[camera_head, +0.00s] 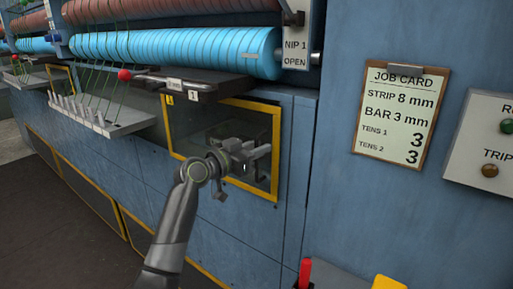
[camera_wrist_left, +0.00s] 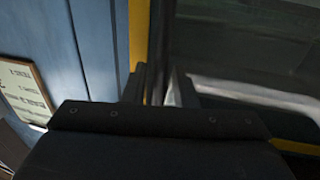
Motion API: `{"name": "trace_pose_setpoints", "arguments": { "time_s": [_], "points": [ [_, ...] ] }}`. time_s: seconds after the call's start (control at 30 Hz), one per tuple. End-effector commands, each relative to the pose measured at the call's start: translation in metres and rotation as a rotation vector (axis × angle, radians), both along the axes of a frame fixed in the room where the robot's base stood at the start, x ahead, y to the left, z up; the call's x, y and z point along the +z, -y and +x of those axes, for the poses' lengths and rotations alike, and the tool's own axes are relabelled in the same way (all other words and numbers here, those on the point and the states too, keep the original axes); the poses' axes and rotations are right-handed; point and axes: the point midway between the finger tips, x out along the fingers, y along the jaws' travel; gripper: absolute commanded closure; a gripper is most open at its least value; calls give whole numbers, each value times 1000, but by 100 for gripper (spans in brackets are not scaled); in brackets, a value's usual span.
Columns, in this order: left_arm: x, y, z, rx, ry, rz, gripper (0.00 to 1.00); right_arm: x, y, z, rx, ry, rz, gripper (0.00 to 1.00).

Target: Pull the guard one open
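Guard one, a see-through pane in a yellow frame (camera_head: 276,125), sits in the blue machine front beneath the dark shelf marked 1. It looks flush with the front. My left gripper (camera_head: 262,157) is in front of the pane's right half, close to the frame's right side. It hides part of the pane, and any handle there cannot be made out. In the left wrist view the yellow frame (camera_wrist_left: 139,35) runs upright just beyond my fingers (camera_wrist_left: 150,85). The dark gripper body fills the bottom, so the finger gap is unclear. My right gripper is not seen.
A red-knobbed lever (camera_head: 125,75) sticks out left of the shelf (camera_head: 190,86). Blue rollers (camera_head: 180,50) run above. A job card (camera_head: 402,115) hangs on the right panel. Red (camera_head: 305,272) and yellow (camera_head: 388,283) items show at the bottom edge. Dark floor is clear at lower left.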

Motion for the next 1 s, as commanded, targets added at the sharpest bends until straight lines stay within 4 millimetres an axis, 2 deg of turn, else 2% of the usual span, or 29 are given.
{"name": "trace_pose_setpoints", "arguments": {
  "time_s": [0.03, 0.2, 0.67, 0.83, 1.0],
  "points": [
    [0, 0, 0, 0, 0, 0, 79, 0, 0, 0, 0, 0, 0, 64],
    [0, 0, 0, 0, 0, 0, 100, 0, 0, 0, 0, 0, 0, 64],
    [-2, -5, -5, -13, 1, -1, 100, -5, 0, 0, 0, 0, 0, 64],
    [-4, -21, -21, -57, 3, 3, 100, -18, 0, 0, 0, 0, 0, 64],
    [-7, -49, -48, -136, 4, 6, 100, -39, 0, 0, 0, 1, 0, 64]
  ]
}}
